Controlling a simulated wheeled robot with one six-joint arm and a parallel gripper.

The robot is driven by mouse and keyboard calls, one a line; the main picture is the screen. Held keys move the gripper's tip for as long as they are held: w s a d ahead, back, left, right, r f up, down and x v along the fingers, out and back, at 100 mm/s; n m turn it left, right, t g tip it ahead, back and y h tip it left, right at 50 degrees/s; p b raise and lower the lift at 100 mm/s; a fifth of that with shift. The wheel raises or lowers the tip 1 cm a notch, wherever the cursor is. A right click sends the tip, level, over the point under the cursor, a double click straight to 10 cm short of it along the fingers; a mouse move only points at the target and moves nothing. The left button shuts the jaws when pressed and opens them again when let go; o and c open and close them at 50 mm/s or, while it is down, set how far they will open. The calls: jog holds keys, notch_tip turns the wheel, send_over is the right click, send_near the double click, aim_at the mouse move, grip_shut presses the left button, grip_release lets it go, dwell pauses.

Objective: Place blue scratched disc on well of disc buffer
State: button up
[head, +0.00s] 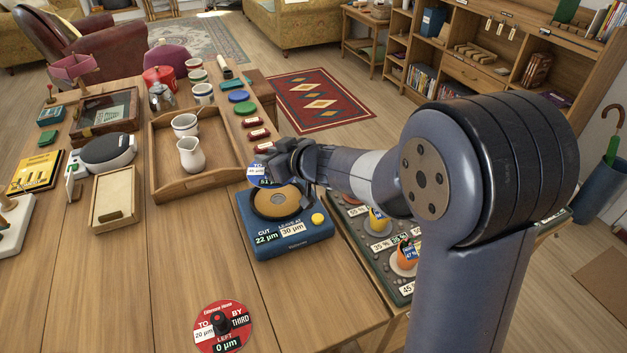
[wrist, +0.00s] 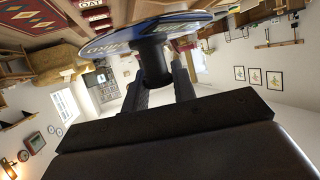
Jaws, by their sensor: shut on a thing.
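My gripper (head: 284,164) is shut on the black knob of the blue disc (head: 257,174), just above the far edge of the disc buffer. In the wrist view, the blue disc (wrist: 112,43) spreads beyond my gripper (wrist: 156,72), with the knob between the fingers. The gripper hides part of the disc in the head view; scratches cannot be made out. The disc buffer (head: 295,244) is a blue box with a yellow button and labels reading 22 µm and 30 µm. Its round well (head: 274,203) shows a tan pad, and no disc rests on it.
A red disc (head: 222,327) with a black knob lies on the table's near part. A green board (head: 399,286) with knobbed pieces lies to the right, under my arm. Bare table lies left of the red disc.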

jog(key=f+b, duration=0.2)
jog(key=f, duration=0.2)
jog(key=shift+w+d+f+b, duration=0.2)
jog(key=shift+w+b, duration=0.2)
jog(key=shift+f+b, duration=1.4)
jog(key=shift+f, duration=1.3)
jog(key=shift+f, duration=0.1)
jog(key=o, duration=1)
jog(key=shift+c, duration=0.2)
jog(key=shift+s+d+r, duration=0.1)
jog(key=shift+d+r, duration=0.05)
jog(key=shift+r, duration=0.1)
jog(key=p+v, duration=0.2)
jog(key=v, duration=0.8)
jog(key=shift+s+d+r+p, duration=0.15)
jog(key=shift+s+d+p, duration=0.05)
jog(key=shift+p, duration=0.2)
jog(key=shift+s+d, duration=0.35)
jog(key=shift+s, duration=0.05)
